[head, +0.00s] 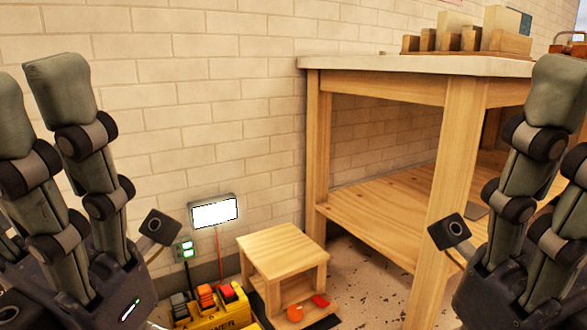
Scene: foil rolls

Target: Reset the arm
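My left gripper (109,155) is raised at the left edge of the head view. Its long grey fingers point up, its shorter digit stands well apart from them, and nothing is between them. My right gripper (502,158) is raised at the right edge in a similar pose, also open and empty. It covers part of the workbench behind it. Both palms are low in the picture and partly cut off by its edges. No foil roll can be made out.
A wooden workbench (462,150) with a lower shelf stands at the right, wooden blocks (470,38) on top. A small wooden stool (283,252) stands on the floor beside a yellow box (217,312). A lit white panel (214,212) is on the brick wall (220,90).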

